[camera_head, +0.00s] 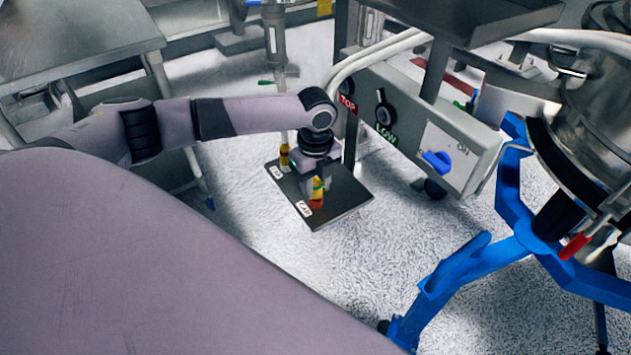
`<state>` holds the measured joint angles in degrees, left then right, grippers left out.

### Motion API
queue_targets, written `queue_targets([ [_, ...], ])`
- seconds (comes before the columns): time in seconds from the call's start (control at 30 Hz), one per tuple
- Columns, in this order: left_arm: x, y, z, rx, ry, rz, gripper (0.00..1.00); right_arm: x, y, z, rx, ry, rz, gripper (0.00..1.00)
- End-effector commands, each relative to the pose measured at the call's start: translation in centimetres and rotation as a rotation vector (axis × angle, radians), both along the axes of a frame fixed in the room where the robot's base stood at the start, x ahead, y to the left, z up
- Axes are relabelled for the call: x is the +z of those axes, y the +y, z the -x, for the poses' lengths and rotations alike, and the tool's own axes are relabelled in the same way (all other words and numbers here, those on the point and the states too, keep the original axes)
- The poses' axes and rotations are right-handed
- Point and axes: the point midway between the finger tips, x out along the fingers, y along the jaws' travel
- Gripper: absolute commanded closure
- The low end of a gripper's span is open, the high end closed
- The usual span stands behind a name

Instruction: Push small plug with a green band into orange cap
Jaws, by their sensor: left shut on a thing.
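My left gripper (315,183) points down over the dark board (342,206) and is shut on a small yellow plug with a green band (317,187). The plug stands upright between the fingers. An orange-red cap (316,204) shows directly below the plug, near the board's front label. Plug and cap look in line and touching, but I cannot tell how deep the plug sits. The fingers hide part of the plug. My right gripper is not in view.
Another yellow and dark plug piece (284,160) stands at the board's back left corner. A grey control box (425,130) with a blue knob (437,161) stands behind to the right. A blue frame (510,235) holds a steel vessel at right. Speckled floor around the board is clear.

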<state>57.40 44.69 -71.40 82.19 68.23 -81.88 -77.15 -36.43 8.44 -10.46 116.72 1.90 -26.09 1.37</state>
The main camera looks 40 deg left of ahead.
Motion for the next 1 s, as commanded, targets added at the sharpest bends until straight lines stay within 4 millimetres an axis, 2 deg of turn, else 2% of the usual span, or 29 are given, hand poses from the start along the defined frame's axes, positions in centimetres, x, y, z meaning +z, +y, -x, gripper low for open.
queue_targets([
  [0.77, -1.2, 0.0, 0.0, 0.000, 0.000, 0.000, 1.00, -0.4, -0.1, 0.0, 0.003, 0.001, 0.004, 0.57],
  [0.8, -1.1, 0.0, 0.0, 0.000, -0.001, 0.000, 0.52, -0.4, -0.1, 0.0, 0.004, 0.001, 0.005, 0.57],
  [0.83, -1.1, 0.0, 0.0, 0.000, -0.001, 0.000, 0.43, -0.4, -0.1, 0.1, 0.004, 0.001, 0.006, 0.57],
  [0.87, -1.1, 0.0, 0.0, 0.000, 0.000, 0.000, 0.36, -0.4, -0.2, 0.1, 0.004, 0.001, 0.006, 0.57],
  [1.0, -1.1, 0.0, 0.0, 0.000, 0.000, 0.000, 0.36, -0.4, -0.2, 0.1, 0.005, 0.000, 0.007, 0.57],
])
